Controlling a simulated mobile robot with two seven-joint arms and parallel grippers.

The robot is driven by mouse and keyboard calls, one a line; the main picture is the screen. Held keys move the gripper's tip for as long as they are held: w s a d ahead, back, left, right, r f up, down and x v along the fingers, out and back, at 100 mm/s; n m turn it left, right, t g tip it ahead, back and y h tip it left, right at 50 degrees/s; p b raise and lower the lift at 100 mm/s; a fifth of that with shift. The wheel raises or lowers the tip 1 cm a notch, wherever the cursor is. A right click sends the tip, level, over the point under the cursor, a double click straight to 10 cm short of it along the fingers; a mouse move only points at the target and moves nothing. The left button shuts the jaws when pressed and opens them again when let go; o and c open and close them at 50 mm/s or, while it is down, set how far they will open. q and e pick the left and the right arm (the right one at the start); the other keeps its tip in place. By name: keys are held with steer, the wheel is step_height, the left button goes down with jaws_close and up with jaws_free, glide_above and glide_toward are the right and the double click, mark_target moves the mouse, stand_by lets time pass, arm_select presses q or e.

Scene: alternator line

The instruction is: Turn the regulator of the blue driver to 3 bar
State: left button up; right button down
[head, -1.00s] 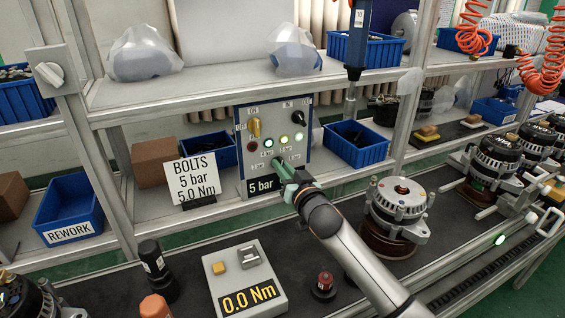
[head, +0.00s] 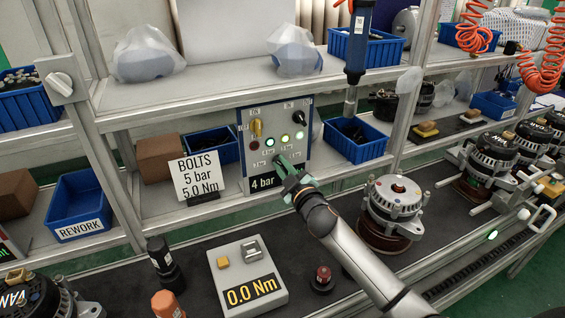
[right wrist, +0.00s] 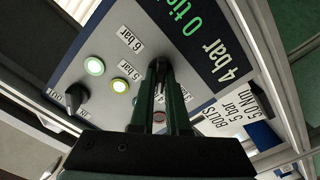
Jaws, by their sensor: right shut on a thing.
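The control panel (head: 303,158) stands on the lower shelf, and its display (head: 263,182) reads 4 bar. In the right wrist view the display (right wrist: 220,62) also shows 4 bar, beside dial labels such as 5 bar and 6 bar. My right gripper (head: 284,168) is at the lower part of the panel, shut on the regulator knob (right wrist: 159,66). The fingers hide most of the knob. The blue driver (head: 359,40) hangs upright to the right of the panel, apart from my gripper. My left gripper is not in view.
A sign (head: 199,177) reading BOLTS 5 bar 5.0 Nm stands left of the panel. A blue bin (head: 361,153) is close on the right. An alternator (head: 394,200) and a torque tester (head: 240,285) reading 0.0 Nm stand in front.

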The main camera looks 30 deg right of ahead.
steer(key=n, duration=0.4)
steer(key=shift+n+p, duration=0.3)
steer(key=shift+p, duration=0.1)
steer(key=n, duration=0.4)
steer(key=shift+a+f+n+p, duration=0.1)
steer(key=shift+n+p, duration=0.2)
steer(key=shift+n, duration=0.1)
steer(key=c, duration=0.9)
jaws_free()
steer(key=shift+s, duration=0.1)
steer(key=s, duration=1.2)
steer(key=shift+s+a+b, duration=0.15)
steer(key=shift+a+b, duration=0.2)
